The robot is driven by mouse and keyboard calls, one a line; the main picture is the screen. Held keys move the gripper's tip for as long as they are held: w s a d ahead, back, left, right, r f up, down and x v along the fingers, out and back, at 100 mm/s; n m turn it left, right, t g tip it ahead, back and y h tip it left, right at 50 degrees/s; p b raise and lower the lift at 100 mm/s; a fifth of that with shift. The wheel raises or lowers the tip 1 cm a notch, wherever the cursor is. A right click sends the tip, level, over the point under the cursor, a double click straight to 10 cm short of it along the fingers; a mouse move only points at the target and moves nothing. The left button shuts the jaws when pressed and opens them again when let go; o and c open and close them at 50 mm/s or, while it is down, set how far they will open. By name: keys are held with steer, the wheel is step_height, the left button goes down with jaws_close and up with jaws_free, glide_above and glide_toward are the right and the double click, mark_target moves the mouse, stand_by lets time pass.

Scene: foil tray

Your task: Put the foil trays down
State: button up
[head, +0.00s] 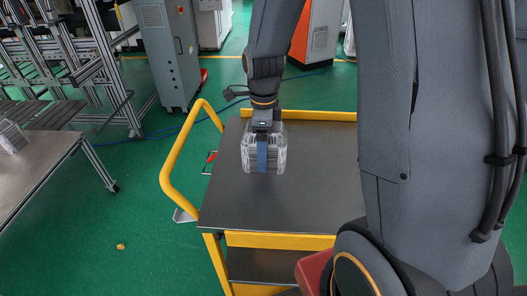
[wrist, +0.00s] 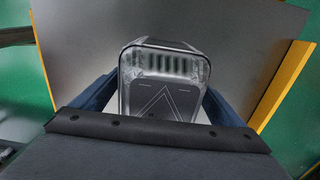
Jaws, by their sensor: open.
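A stack of clear-looking, shiny foil trays (head: 277,155) is over the dark top of a yellow-framed cart (head: 285,205), towards its back left. In the head view I cannot tell whether its underside touches the top. In the wrist view the foil tray (wrist: 165,100) is seen from above, between the two blue fingers. My gripper (head: 262,155) is open, with one blue finger in front of the stack; it also shows in the wrist view (wrist: 160,90). The lower sides of the stack are hidden there.
Another stack of trays (head: 11,136) stands on a grey table (head: 40,160) at the left. The cart's yellow handle (head: 170,160) rises on its left side. The cart top is clear in front of the stack. A small yellow object (head: 121,247) lies on the green floor.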

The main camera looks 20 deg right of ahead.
step_height(320, 180, up, 10)
steer(key=shift+r+b, duration=0.15)
steer(key=shift+b, duration=0.65)
